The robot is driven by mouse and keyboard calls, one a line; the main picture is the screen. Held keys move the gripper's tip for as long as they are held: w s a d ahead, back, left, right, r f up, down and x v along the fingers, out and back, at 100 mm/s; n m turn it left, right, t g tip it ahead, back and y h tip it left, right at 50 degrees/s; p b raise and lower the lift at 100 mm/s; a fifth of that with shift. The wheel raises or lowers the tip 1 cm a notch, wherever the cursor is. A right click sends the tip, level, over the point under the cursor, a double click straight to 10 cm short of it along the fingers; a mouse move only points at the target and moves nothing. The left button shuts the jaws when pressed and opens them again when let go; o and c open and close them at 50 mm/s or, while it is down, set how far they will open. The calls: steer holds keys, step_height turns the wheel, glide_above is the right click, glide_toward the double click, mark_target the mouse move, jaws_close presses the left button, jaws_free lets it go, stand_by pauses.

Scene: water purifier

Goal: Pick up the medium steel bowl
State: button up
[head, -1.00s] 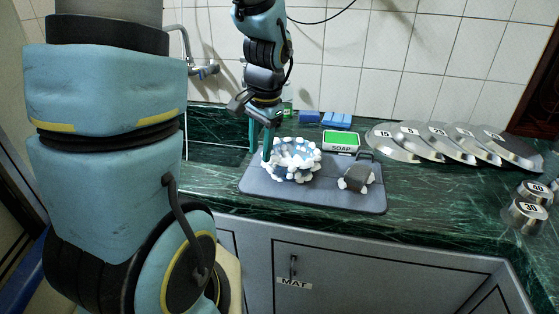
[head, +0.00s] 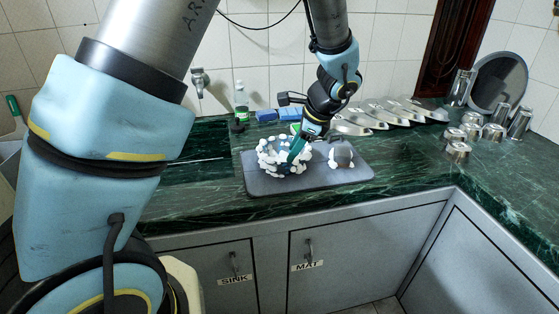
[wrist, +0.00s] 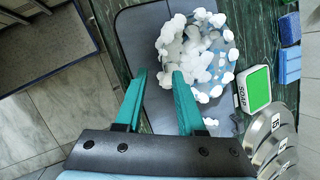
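A round bowl-like vessel (head: 272,162), taken as the medium steel bowl, stands on the grey mat (head: 262,186). White foam clumps cover most of it, so little bare surface shows. It also shows in the wrist view (wrist: 217,40). My gripper (head: 295,152) is at the vessel's right side in the head view. Contact cannot be told.
A dark object with foam (head: 341,154) sits on the mat's right side. The green soap box (wrist: 257,88) and blue sponges (wrist: 290,64) lie nearby. Several steel cups (head: 458,150) stand right. The counter's front right is clear.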

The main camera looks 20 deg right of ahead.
mark_target(280, 165)
steer(key=x, duration=0.4)
steer(key=shift+f+p, duration=0.1)
steer(key=shift+p, duration=0.2)
steer(key=shift+w+p+x, duration=0.2)
steer(key=shift+p+x, duration=0.35)
steer(key=shift+x, duration=0.8)
steer(key=shift+w+p+x, duration=0.15)
steer(key=shift+p+x, duration=0.35)
steer(key=shift+x, duration=0.85)
steer(key=shift+a, duration=0.1)
jaws_close()
